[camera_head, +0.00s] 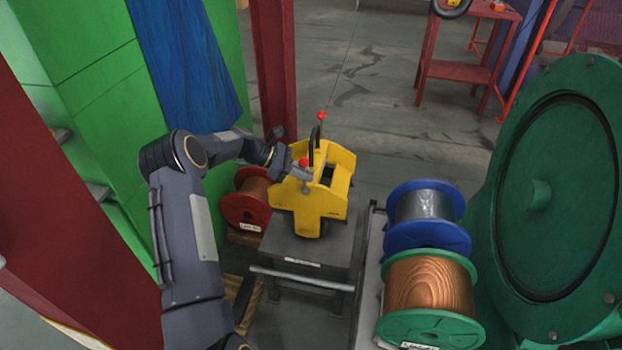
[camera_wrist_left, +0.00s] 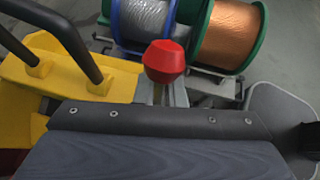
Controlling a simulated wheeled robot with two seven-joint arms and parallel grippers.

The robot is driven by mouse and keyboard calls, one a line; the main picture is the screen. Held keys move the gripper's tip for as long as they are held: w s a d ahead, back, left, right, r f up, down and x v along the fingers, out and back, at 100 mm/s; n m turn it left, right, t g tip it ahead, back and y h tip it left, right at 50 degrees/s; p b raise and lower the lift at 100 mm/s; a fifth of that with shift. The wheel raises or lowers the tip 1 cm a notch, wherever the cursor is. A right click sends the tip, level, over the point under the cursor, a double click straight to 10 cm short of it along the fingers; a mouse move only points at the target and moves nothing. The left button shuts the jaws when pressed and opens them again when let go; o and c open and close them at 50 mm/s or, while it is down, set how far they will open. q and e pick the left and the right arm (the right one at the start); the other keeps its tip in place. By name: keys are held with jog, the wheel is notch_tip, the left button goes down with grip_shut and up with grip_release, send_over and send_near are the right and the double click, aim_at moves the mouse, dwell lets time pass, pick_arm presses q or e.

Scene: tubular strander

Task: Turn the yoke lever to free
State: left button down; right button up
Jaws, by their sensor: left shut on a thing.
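The yellow yoke (camera_head: 322,208) sits on a dark grey stand in the middle of the head view. A lever with a red knob (camera_head: 304,162) stands at its near left side. A second red-knobbed lever (camera_head: 321,116) rises at its far side. My left gripper (camera_head: 302,174) reaches in from the left and is shut on the near lever, just below its knob. In the left wrist view the red knob (camera_wrist_left: 165,60) sticks up beyond my grey gripper body, with the yellow yoke (camera_wrist_left: 95,85) to its left. The fingertips are mostly hidden there. My right gripper is not in view.
A red spool (camera_head: 245,200) stands left of the stand. A blue spool (camera_head: 425,215) and a green spool with copper wire (camera_head: 430,290) stand right of it. A big green disc (camera_head: 555,190) fills the right side. A red post (camera_head: 272,70) rises behind my arm.

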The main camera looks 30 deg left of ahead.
pick_arm(q)
jog(key=shift+s+a+f+n+t+h+b, duration=0.15)
jog(key=shift+a+f+t+h+b, duration=0.2)
jog(key=shift+a+h+b, duration=0.5)
jog(key=shift+s+a+f+n+t+h+b, duration=0.15)
jog(key=shift+a+t+h+b, duration=0.35)
jog(key=shift+h+b, duration=0.65)
jog(key=shift+s+a+f+n+t+h+b, duration=0.1)
jog(key=shift+s+a+f+t+h+b, duration=0.2)
jog(key=shift+a+h+b, duration=0.55)
jog(key=shift+d+r+h, duration=0.1)
jog(key=shift+d+h, duration=0.05)
jog(key=shift+h, duration=0.1)
jog(key=c, duration=1.5)
grip_release()
jog(key=v, duration=0.7)
jog(key=shift+s+a+b, duration=0.15)
jog(key=shift+a+b, duration=0.2)
jog(key=shift+b, duration=0.1)
